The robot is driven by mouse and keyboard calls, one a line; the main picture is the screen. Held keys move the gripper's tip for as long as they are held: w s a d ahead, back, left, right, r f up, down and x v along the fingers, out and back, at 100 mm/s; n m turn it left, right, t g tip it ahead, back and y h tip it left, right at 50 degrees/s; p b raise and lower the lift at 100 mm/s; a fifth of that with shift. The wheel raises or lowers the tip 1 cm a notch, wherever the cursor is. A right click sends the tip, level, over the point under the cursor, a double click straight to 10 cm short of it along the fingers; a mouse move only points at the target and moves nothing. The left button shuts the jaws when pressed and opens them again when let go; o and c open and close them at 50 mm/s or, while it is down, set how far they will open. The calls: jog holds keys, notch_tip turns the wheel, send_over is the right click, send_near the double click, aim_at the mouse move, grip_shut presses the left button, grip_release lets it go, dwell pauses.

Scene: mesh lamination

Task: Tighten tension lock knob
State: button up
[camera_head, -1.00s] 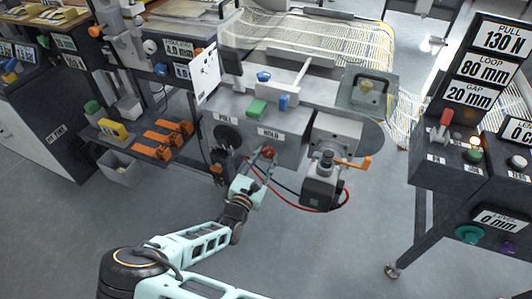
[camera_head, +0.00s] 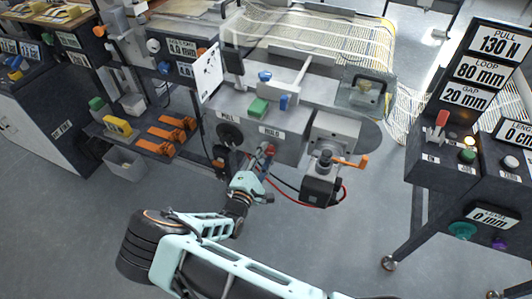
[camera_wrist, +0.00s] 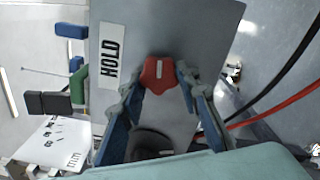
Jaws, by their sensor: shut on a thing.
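The tension lock knob looks to be the red lobed knob (camera_wrist: 158,74) under the HOLD label (camera_wrist: 111,57) on the grey machine front. In the wrist view its face shows between the two fingers of my gripper (camera_wrist: 160,88), one on each side. My gripper is shut on this red knob. In the head view my gripper (camera_head: 262,165) reaches up to the machine front below the HOLD label (camera_head: 271,132), and the knob is mostly hidden behind the fingers. A black round knob (camera_head: 229,134) sits by the PULL label to its left.
A motor-like unit with an orange lever (camera_head: 350,162) stands right of my gripper, with red and black cables (camera_head: 300,200) hanging near it. Orange clamps (camera_head: 165,135) lie on a shelf at left. A control console (camera_head: 440,165) stands at right. The floor in front is open.

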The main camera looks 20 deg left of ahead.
jog(key=shift+w+r+m, duration=0.1)
jog(key=shift+r+m, duration=0.05)
jog(key=shift+m, duration=0.65)
jog(key=o, duration=1.2)
jog(key=shift+c, duration=0.2)
jog(key=s, duration=1.2)
jog(key=shift+a, duration=0.45)
